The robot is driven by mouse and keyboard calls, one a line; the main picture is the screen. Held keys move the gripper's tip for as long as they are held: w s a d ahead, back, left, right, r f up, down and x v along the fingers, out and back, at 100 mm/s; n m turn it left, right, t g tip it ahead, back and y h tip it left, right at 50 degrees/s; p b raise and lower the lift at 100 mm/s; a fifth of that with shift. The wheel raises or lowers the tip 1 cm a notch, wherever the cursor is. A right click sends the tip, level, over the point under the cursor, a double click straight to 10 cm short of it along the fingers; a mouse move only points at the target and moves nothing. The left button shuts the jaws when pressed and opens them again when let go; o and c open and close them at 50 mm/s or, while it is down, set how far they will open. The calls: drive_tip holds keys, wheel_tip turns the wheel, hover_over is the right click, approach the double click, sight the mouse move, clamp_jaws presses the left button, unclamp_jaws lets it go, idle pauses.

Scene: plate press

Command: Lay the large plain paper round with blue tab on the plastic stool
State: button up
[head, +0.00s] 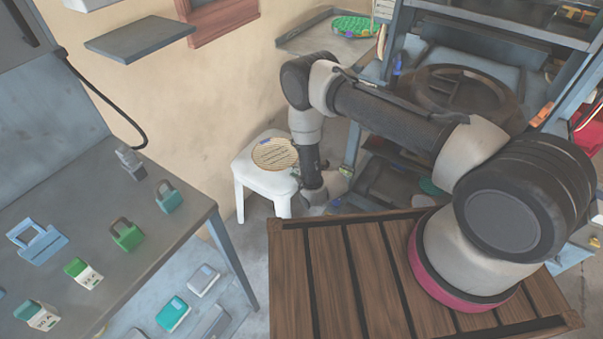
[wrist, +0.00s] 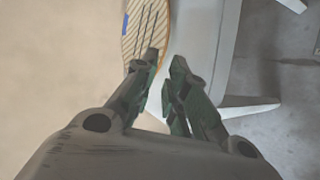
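A white plastic stool (head: 266,183) stands by the wall, and its seat also shows in the wrist view (wrist: 200,35). A tan paper round (head: 273,154) with dark stripes lies on the seat; part of it shows in the wrist view (wrist: 146,28). In the head view my arm hangs just right of the stool.
A grey bench (head: 130,205) with padlocks and small boxes stands at the left. A slatted wooden top (head: 330,285) is in front. A green round (head: 353,27) lies on a wall shelf at the back.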

drive_tip(key=v, duration=0.5)
drive_tip(key=shift+s, duration=0.1)
idle(0.3)
